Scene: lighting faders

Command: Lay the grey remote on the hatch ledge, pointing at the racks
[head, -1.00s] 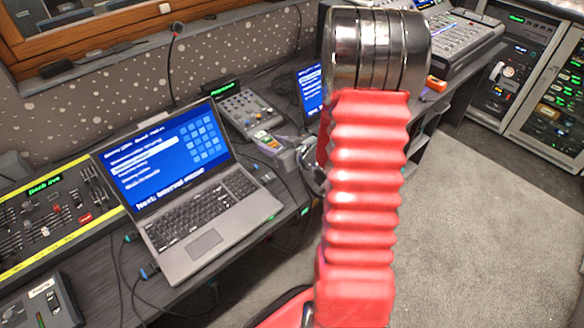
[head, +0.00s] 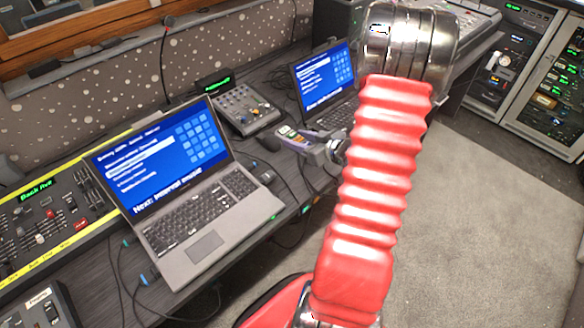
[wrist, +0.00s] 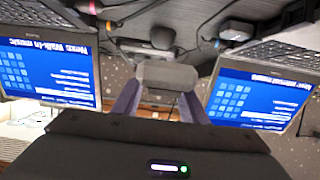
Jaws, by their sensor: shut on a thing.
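The grey remote (head: 291,135), with coloured buttons on its face, is held out to the left of my arm above the desk in the head view. My gripper (head: 311,144) is shut on it. In the wrist view, the two fingers of my gripper (wrist: 160,100) close on the remote, whose plain grey end (wrist: 165,74) shows. The hatch ledge (head: 90,58) is the grey sill under the wooden window frame at the upper left, well away from the remote. The racks (head: 545,85) stand at the far right.
An open laptop (head: 206,245) stands on the desk, with a second laptop (head: 325,80) farther right. A small mixer (head: 240,108) lies between them. A gooseneck microphone (head: 166,60) rises near the ledge. Dark items (head: 43,69) lie on the ledge. Cables cross the desk.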

